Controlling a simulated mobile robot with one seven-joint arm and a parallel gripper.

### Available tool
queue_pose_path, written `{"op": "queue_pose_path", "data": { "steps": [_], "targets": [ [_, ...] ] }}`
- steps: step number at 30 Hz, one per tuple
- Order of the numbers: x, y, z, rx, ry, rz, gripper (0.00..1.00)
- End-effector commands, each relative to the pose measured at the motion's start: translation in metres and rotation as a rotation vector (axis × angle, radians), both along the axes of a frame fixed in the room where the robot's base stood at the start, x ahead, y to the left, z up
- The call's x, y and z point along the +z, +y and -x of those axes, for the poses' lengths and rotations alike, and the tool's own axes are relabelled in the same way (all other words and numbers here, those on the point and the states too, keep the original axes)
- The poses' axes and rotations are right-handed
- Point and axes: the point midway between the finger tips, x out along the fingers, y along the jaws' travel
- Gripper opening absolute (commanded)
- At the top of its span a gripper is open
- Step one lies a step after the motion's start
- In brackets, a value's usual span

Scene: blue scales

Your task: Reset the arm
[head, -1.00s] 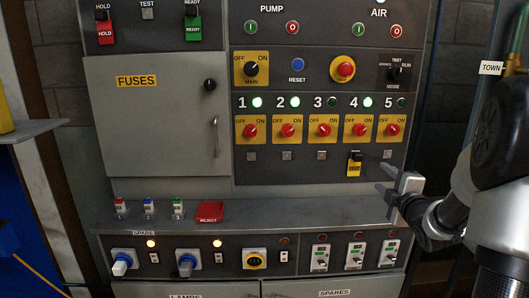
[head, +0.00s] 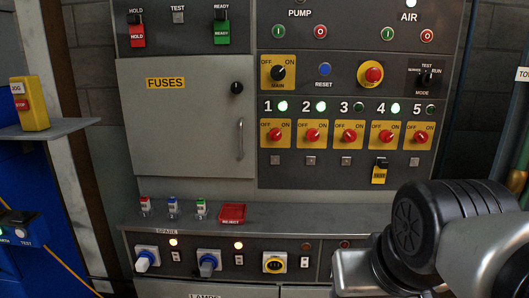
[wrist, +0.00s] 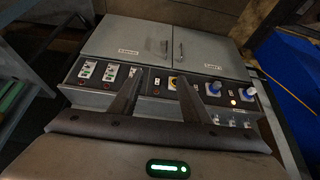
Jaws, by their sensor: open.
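My gripper (wrist: 160,82) shows in the wrist view with its two dark fingers apart and nothing between them. Beyond the fingers are the lower panel and the grey cabinet doors (wrist: 145,42), seen upside down. In the head view my arm (head: 430,240) fills the lower right corner, its dark round joint and grey links in front of the panel. The gripper fingers do not show in the head view. My arm hides the right part of the lower panel and ledge there.
The grey control cabinet carries a closed fuses door (head: 185,120), red rotary switches (head: 312,135) and a ledge (head: 290,214) with a red reject button (head: 232,213). A grey side shelf (head: 70,130) with a yellow jog/stop box (head: 31,103) stands at left.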

Motion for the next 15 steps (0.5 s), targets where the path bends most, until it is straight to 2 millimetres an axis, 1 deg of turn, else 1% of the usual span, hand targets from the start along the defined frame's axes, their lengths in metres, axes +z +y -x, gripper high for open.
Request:
{"op": "queue_pose_path", "data": {
  "steps": [1, 2, 3, 5, 8, 9, 11, 12, 14, 15],
  "targets": [
    [-0.016, 0.007, 0.017, 0.018, 0.029, 0.003, 0.43],
    [0.019, 0.005, 0.012, 0.013, 0.022, 0.001, 0.43],
    [0.035, 0.004, 0.011, 0.013, 0.022, 0.001, 0.43],
    [0.053, 0.004, 0.011, 0.012, 0.022, 0.002, 0.43],
    [0.086, 0.004, 0.011, 0.012, 0.022, 0.002, 0.43],
    [0.102, 0.004, 0.01, 0.012, 0.022, 0.002, 0.43],
    [0.126, 0.004, 0.01, 0.012, 0.021, 0.003, 0.43],
    [0.143, 0.004, 0.01, 0.012, 0.021, 0.003, 0.43],
    [0.169, 0.004, 0.01, 0.012, 0.021, 0.003, 0.43],
    [0.186, 0.004, 0.01, 0.012, 0.021, 0.003, 0.43]
  ]
}}
